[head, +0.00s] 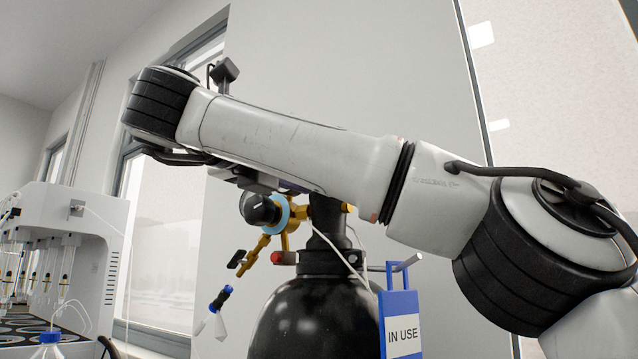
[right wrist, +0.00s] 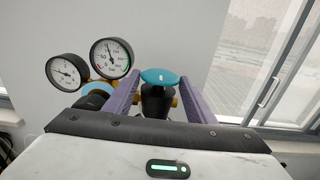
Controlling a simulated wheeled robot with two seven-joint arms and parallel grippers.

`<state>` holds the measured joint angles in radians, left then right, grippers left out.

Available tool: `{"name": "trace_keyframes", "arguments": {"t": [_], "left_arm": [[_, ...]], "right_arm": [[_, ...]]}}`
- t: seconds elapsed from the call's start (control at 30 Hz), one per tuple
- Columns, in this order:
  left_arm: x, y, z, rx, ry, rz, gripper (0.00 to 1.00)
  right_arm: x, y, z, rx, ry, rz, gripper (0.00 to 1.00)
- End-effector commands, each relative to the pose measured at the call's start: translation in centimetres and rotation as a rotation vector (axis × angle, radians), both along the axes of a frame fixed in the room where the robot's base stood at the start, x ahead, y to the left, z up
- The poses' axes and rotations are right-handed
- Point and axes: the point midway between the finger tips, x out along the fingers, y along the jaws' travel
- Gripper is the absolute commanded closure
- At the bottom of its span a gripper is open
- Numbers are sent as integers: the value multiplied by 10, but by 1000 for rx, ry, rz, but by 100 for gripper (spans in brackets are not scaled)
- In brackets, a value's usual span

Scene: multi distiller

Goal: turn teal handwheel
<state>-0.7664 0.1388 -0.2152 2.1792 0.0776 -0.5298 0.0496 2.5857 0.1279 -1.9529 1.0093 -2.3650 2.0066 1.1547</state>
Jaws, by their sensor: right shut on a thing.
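The teal handwheel (right wrist: 160,77) shows in the right wrist view as a flat disc on top of a black valve stem (right wrist: 156,100). My right gripper (right wrist: 158,88) has its two purple fingers on either side of it and is shut on it. Where exactly the fingertips touch is hard to see. In the head view my right arm passes in front of the valve and hides the handwheel and most of the gripper. The black gas cylinder (head: 315,318) stands upright below the arm. My left gripper is in neither view.
Two round gauges (right wrist: 112,57) sit left of the handwheel. Brass regulator fittings (head: 262,245) and a red knob (head: 277,258) project beside the cylinder neck. A blue "IN USE" tag (head: 401,308) hangs at its right. Lab apparatus (head: 75,245) stands at the far left.

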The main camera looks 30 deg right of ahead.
Motion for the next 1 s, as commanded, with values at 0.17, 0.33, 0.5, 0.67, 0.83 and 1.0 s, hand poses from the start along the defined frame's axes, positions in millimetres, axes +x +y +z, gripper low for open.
{"name": "trace_keyframes", "arguments": {"t": [0.17,0.33,0.5,0.67,0.83,1.0], "left_arm": [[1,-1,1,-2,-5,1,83],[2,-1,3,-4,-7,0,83],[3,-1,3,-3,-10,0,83],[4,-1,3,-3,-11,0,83],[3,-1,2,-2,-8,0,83],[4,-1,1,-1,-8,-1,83]], "right_arm": [[1,0,-4,5,12,-18,72],[1,-1,-4,6,12,-18,72],[1,-1,-4,6,12,-18,48],[1,-1,-3,4,8,-16,38],[1,0,-1,3,4,-14,38],[1,0,0,0,0,-12,38]]}}
